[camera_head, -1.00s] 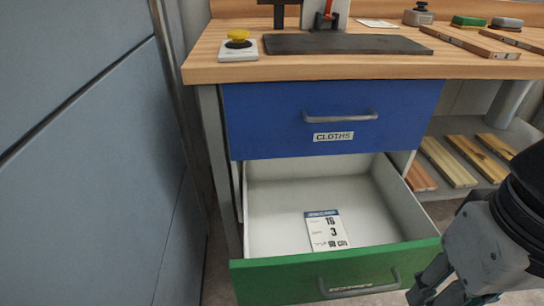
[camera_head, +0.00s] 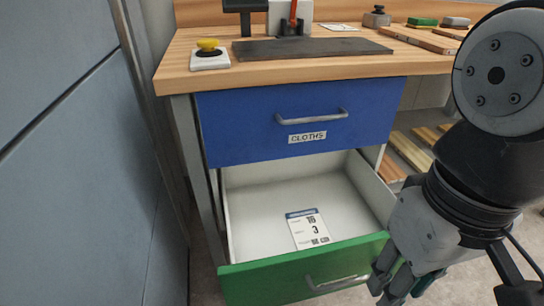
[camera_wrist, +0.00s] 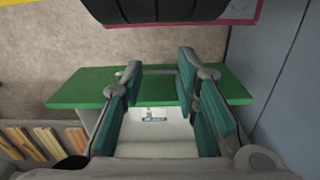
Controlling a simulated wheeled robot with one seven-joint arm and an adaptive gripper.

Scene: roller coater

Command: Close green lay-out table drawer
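The green drawer (camera_head: 300,276) is pulled well out beneath a blue drawer, with a grey bar handle (camera_head: 338,284) on its front. Inside its white tray (camera_head: 265,205) lies a printed card (camera_head: 307,229). My gripper (camera_head: 392,288) is at the right end of the green front, pointing down. In the wrist view my gripper (camera_wrist: 160,72) has its two teal-padded fingers apart. The green front (camera_wrist: 75,88) spans behind them, and the card shows between them. Nothing is held. Whether a finger touches the front cannot be told.
The blue drawer (camera_head: 300,120), labelled CLOTHS, is shut above. The wooden worktop (camera_head: 200,68) carries a yellow button box (camera_head: 209,56) and a dark mat (camera_head: 310,49). A blue-grey wall panel (camera_head: 60,160) stands close on the left. Wooden boards lie on a low shelf at right.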

